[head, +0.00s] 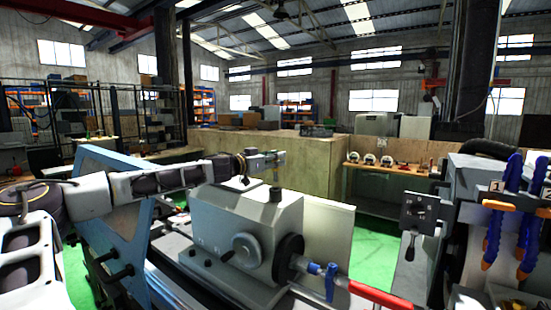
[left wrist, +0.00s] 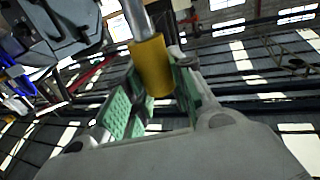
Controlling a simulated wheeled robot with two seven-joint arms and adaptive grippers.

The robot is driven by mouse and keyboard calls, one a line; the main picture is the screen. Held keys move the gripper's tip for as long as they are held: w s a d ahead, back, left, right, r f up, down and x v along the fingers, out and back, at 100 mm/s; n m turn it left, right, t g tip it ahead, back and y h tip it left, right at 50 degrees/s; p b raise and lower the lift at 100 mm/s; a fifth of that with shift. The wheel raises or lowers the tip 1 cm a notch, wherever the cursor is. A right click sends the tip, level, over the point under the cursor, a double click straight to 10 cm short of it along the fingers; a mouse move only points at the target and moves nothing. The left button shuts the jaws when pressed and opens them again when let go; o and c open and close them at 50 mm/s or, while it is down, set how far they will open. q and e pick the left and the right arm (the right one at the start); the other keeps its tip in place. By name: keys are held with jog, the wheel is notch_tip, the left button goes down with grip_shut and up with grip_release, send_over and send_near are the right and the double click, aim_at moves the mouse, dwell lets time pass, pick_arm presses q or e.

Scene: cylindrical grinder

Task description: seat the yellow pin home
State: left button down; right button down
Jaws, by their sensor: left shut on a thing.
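In the left wrist view the yellow pin (left wrist: 152,65) shows as a yellow cylinder with a bare metal shaft running from one end. It sits between the green-padded fingers of my left gripper (left wrist: 155,98), which is shut on it. In the head view my left gripper (head: 270,160) is above the grey headstock (head: 245,215). A thin upright shaft and a dark gold collar (head: 276,193) show below the fingers, at the headstock's top. How deep the pin sits cannot be told. My right gripper is not in view.
The headstock has a handwheel (head: 247,249) on its front. A blue fitting and red bar (head: 380,296) lie at lower right. Blue coolant hoses (head: 500,210) with orange nozzles hang at the right. A blue frame panel (head: 115,205) stands behind my left arm.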

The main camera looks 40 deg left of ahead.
aim_at(276, 176)
pick_arm(q)
jog(key=shift+f+b, duration=0.35)
jog(key=shift+f, duration=0.35)
jog(key=shift+p, duration=0.75)
dwell(1.9)
jog(key=shift+f+b, duration=2.1)
jog(key=shift+f, duration=0.45)
dwell(1.1)
jog(key=c, duration=1.1)
grip_release()
jog(key=shift+s+r, duration=0.1)
jog(key=shift+s, duration=0.15)
